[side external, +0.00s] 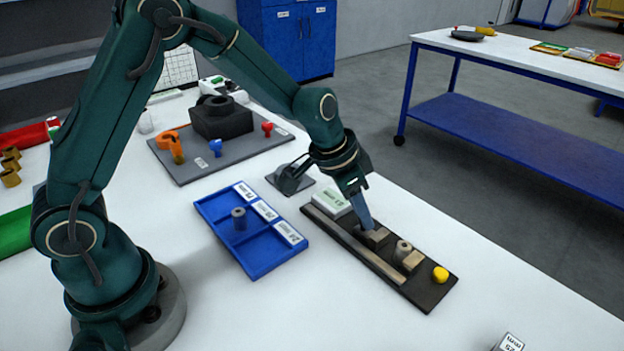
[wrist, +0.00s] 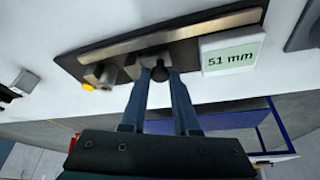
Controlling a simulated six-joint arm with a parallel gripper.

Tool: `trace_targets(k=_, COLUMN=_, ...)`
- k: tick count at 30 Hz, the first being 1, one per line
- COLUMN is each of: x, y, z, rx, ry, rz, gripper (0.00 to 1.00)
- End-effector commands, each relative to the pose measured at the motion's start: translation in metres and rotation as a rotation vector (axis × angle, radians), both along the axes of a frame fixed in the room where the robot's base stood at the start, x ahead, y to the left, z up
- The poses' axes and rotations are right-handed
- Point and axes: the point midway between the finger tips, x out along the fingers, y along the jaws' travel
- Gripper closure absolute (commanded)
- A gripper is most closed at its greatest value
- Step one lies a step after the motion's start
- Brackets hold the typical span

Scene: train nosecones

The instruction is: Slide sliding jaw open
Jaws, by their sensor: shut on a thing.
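The sliding jaw (side external: 376,238) is a tan block on a dark base plate (side external: 425,296), beside a long tan rail (side external: 357,247). It also shows in the wrist view (wrist: 133,67), with a dark round knob (wrist: 160,74) beside it. My gripper (side external: 366,224) reaches down to the sliding jaw. In the wrist view its two blue fingers (wrist: 160,76) are shut around the knob. A grey cylinder (side external: 402,249) stands beside a second tan block (side external: 412,262), near a yellow button (side external: 440,274). A display (wrist: 232,49) reads 51 mm.
A blue tray (side external: 262,270) with labelled compartments holds one grey cylinder (side external: 238,218). A grey mat (side external: 190,172) behind carries a black block (side external: 222,120) and coloured pieces.

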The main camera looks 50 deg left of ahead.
Motion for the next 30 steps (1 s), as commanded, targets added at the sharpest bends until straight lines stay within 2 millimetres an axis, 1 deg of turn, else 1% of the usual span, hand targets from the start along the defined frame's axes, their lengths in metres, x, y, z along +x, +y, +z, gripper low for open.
trace_targets(k=1, x=0.001, y=0.004, z=0.0, rx=0.005, ry=-0.002, rz=0.003, gripper=1.0)
trace_targets(k=6, x=0.001, y=0.005, z=0.0, rx=0.007, ry=-0.003, rz=0.004, gripper=1.0)
trace_targets(k=7, x=0.001, y=0.005, z=0.0, rx=0.007, ry=-0.003, rz=0.004, gripper=0.6)
trace_targets(k=8, x=0.001, y=0.005, z=0.0, rx=0.008, ry=-0.003, rz=0.003, gripper=0.59)
trace_targets(k=20, x=0.0, y=0.003, z=0.001, rx=0.005, ry=-0.002, rz=0.002, gripper=0.59)
trace_targets(k=23, x=-0.002, y=0.004, z=0.007, rx=0.005, ry=-0.004, rz=0.001, gripper=0.59)
trace_targets(k=30, x=-0.011, y=0.009, z=0.034, rx=0.005, ry=-0.006, rz=0.004, gripper=0.59)
